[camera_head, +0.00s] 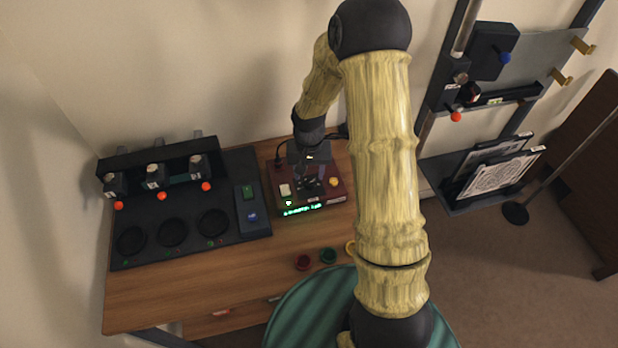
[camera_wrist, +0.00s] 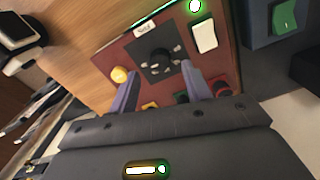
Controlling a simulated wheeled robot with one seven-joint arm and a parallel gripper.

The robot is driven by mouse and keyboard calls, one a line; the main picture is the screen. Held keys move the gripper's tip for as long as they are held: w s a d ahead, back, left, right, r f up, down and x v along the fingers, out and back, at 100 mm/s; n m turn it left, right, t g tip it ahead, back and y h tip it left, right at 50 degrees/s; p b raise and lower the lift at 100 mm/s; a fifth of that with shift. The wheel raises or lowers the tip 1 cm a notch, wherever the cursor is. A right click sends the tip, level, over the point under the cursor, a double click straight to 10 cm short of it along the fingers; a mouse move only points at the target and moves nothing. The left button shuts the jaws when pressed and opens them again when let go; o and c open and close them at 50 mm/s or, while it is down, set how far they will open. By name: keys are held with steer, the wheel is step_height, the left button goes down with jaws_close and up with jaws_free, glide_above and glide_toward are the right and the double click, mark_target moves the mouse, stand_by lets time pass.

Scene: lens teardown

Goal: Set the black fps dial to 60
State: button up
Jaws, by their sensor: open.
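The black dial (camera_wrist: 160,57) sits on a dark square plate with small pale labels around it, on a dark red panel (camera_wrist: 108,60). The label text is too small to read, so I cannot tell its setting. My gripper (camera_wrist: 161,78) is open and empty. Its two fingers point at the dial from the near side, one toward each side of it, and look apart from it. In the head view my gripper (camera_head: 308,178) is over the dark red panel (camera_head: 337,190) and largely hides the dial.
A white rocker switch (camera_wrist: 204,36), a yellow button (camera_wrist: 120,75) and a red button (camera_wrist: 221,86) are close to the dial. A green lit display (camera_head: 302,210) is on the panel's front. A blue-grey box with a green switch (camera_head: 248,192) stands left. The wooden table front is mostly clear.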

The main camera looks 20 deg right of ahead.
mark_target(309, 182)
steer(key=shift+f, duration=1.75)
steer(key=shift+c, duration=0.4)
steer(key=c, duration=0.9)
